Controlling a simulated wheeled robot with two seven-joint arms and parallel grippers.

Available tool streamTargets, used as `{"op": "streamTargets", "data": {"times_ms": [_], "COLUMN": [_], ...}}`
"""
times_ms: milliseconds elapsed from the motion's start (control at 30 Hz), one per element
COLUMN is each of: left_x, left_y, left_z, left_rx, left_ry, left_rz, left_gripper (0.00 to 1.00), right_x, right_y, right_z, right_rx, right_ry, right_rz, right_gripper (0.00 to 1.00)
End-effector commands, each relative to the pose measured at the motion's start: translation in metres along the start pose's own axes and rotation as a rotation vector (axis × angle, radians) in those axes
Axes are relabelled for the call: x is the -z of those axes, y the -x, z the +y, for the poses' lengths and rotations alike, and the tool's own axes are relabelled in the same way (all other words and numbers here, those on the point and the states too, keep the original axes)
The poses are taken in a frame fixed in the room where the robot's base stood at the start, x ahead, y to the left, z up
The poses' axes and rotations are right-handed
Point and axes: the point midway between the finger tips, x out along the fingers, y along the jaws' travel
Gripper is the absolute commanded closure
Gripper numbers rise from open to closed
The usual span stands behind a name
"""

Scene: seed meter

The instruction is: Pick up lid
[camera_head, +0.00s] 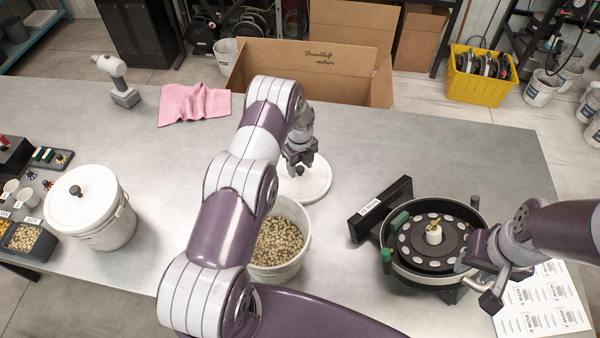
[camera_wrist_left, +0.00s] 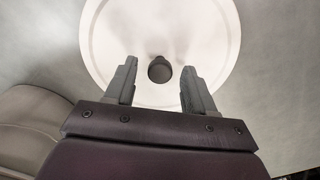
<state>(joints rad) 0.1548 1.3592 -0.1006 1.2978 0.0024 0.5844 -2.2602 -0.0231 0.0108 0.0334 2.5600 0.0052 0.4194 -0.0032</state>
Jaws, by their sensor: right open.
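The white round lid (camera_head: 314,186) lies flat on the table behind the seed bucket, partly hidden by my left arm. It fills the top of the left wrist view (camera_wrist_left: 205,28), with its dark round knob (camera_wrist_left: 159,68) near the middle. My left gripper (camera_head: 299,166) points down over the lid. In the left wrist view its two fingers (camera_wrist_left: 158,82) are apart, on either side of the knob with gaps. I cannot tell the height between fingertips and knob. My right gripper (camera_head: 493,287) is open and empty, beside the black seed meter (camera_head: 436,238).
An open white bucket (camera_head: 278,272) of seeds stands in front of the lid. A closed white bucket (camera_head: 108,232) stands at the left. A pink cloth (camera_head: 194,104), a handheld tool (camera_head: 120,84) and printed sheets (camera_head: 543,303) lie around.

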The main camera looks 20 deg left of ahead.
Motion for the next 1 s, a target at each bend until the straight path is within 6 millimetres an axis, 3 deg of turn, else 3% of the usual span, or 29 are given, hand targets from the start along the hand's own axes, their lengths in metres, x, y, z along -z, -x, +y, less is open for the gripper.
{"op": "streamTargets", "data": {"times_ms": [33,133,167,433,567,800,1000], "left_x": [0.0,0.0,0.0,0.0,-0.001,-0.001,-0.001], "left_y": [0.0,0.0,0.0,0.001,0.012,0.059,0.093], "left_z": [0.0,0.0,0.0,0.0,-0.001,-0.001,0.0], "left_rx": [0.0,0.0,0.0,0.0,0.002,0.002,0.001], "left_ry": [0.0,0.0,0.0,0.0,0.0,0.001,0.001], "left_rz": [0.0,0.0,0.0,0.0,-0.002,-0.003,-0.002], "left_gripper": [0.64,0.97,1.0,1.0,1.0,1.0,1.0], "right_x": [0.0,0.0,0.0,0.0,-0.001,-0.003,-0.004], "right_y": [0.0,0.0,0.0,-0.001,-0.008,-0.029,-0.036], "right_z": [0.0,0.0,0.0,0.0,0.0,0.0,0.0], "right_rx": [0.0,0.0,0.0,0.0,0.0,0.0,0.0], "right_ry": [0.0,0.0,0.0,0.0,0.0,0.0,0.0], "right_rz": [0.0,0.0,0.0,0.0,0.0,0.0,0.0], "right_gripper": [0.57,0.57,0.57,0.57,0.57,0.57,0.57]}}
